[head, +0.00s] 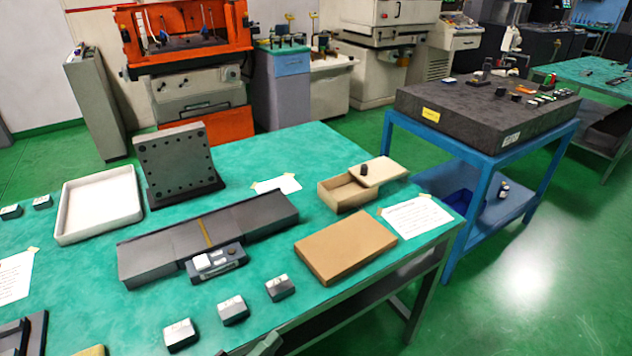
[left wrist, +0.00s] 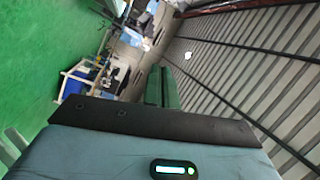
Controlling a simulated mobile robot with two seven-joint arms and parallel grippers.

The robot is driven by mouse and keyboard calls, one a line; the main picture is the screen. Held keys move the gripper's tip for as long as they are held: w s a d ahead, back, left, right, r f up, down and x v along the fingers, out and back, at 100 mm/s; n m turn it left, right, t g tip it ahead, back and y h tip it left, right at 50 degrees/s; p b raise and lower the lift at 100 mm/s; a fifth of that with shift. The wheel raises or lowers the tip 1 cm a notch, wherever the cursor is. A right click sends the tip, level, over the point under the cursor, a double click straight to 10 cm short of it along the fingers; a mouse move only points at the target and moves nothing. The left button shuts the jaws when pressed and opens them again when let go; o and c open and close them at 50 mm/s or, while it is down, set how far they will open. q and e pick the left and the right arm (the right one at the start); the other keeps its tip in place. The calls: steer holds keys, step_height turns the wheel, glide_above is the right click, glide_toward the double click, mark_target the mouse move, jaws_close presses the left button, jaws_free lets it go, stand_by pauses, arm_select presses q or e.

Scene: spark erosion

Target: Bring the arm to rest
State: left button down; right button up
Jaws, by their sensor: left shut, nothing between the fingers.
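My left gripper (left wrist: 162,86) shows in the left wrist view as two green fingers pressed together, with nothing between them. It points out over the room, away from any object, with the ribbed ceiling on the right and the green floor on the left. In the head view only a small grey-green piece (head: 266,345) shows at the bottom edge; it may be part of my left gripper. My right gripper is in neither view.
The green-topped table (head: 330,150) holds a white tray (head: 98,204), a dark angle plate (head: 180,162), a long grey block (head: 255,215), an open wooden box (head: 345,194), a brown board (head: 345,246) and several small metal blocks. A blue stand (head: 463,157) carries a dark slab (head: 480,112).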

arm_select(q)
steer(key=s+a+f+n+g+y, duration=0.3)
steer(key=s+a+f+n+y, duration=0.2)
steer(key=s+f+n, duration=0.4)
steer(key=s+a+f+n+g+y, duration=0.2)
steer(key=s+a+f+n+y, duration=0.3)
steer(key=s+f+n, duration=0.5)
steer(key=shift+s+a+f+n+g+y, duration=0.25)
steer(key=shift+a+n+g+y, duration=0.2)
steer(key=shift+a, duration=0.4)
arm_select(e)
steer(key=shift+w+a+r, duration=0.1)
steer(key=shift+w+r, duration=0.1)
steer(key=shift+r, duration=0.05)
arm_select(q)
steer(key=shift+r, duration=0.1)
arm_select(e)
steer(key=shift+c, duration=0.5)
